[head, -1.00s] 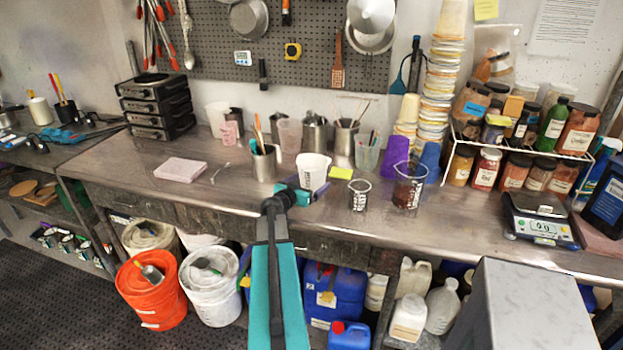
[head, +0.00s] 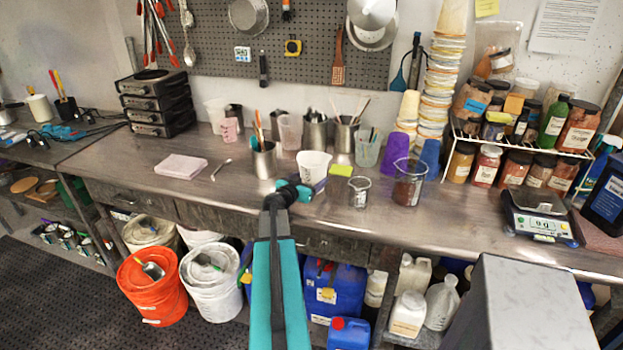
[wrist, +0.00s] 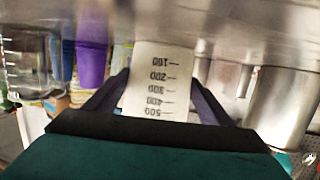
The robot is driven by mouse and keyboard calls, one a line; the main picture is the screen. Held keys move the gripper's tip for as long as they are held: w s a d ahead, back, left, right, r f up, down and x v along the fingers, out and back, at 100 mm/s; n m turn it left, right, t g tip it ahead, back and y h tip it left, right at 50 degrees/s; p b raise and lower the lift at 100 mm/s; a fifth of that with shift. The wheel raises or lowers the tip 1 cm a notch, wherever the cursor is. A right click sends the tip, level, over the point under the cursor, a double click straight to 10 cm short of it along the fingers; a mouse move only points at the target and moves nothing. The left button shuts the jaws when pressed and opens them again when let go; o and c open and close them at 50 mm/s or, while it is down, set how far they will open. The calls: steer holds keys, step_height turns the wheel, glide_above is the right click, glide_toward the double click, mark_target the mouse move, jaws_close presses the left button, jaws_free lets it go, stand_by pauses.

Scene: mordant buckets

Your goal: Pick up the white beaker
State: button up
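The white beaker (head: 314,167) stands upright on the metal workbench (head: 345,222) in the head view. Dark marks from 100 to 500 show on it in the wrist view (wrist: 160,85), where it looks upside down. My gripper (head: 311,187) is at its front side, low near the bench top. In the wrist view my gripper (wrist: 158,82) has one dark finger on each side of the beaker, with the tips very close to its walls. I cannot tell whether the fingers touch or press it.
A metal pot with tools (head: 264,160) stands close left of the beaker. A yellow-green sponge (head: 341,170), a small glass beaker (head: 359,191) and a larger glass beaker (head: 409,182) stand to the right.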

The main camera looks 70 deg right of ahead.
mark_target(311, 155)
steer(key=c, duration=0.5)
steer(key=shift+r, duration=0.35)
steer(key=shift+r+b, duration=1.25)
steer(key=shift+r, duration=3.3)
steer(key=shift+r, duration=0.15)
